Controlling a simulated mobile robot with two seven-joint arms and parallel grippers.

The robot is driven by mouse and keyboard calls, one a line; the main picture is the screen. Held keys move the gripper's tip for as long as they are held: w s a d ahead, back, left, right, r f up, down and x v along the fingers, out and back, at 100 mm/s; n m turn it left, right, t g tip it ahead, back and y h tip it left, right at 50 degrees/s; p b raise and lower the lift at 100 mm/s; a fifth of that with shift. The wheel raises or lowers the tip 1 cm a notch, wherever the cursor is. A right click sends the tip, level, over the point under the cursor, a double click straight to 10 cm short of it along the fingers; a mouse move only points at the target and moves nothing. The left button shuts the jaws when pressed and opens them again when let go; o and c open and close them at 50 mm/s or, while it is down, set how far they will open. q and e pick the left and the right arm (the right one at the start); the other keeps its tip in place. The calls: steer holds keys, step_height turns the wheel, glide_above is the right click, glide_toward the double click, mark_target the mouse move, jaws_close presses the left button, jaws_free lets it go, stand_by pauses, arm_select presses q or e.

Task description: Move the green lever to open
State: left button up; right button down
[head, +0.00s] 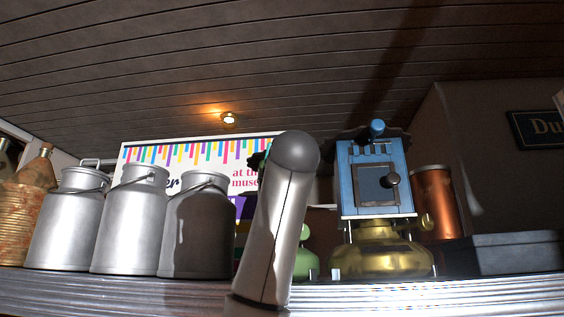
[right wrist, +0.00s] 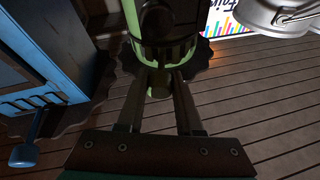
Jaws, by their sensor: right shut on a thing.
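In the right wrist view a green device (right wrist: 130,20) with a dark wavy rim stands close ahead, and its green lever (right wrist: 158,82) shows between my fingertips. My right gripper (right wrist: 158,76) is shut on the lever. In the head view a grey arm link of mine hides most of the device and my right gripper. Only part of its rounded green base (head: 304,241) shows, just right of the arm. My left gripper is in neither view.
A blue grinder (head: 374,180) on a brass base stands right of the green device; it also shows in the right wrist view (right wrist: 40,70). Metal milk cans (head: 130,225) stand left on the shelf (head: 120,290). A copper canister (head: 433,200) and dark box (head: 505,255) are at right.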

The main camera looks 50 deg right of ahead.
steer(key=shift+s+r, duration=0.1)
steer(key=shift+s, duration=0.05)
steer(key=c, duration=0.6)
jaws_free()
steer(key=shift+d, duration=0.1)
steer(key=shift+o, duration=0.2)
steer(key=shift+s+a+f+b, duration=0.25)
steer(key=shift+a+f+b, duration=0.1)
steer(key=b+v, duration=0.5)
steer(key=v, duration=0.9)
steer(key=shift+b, duration=0.35)
steer(key=shift+a, duration=0.1)
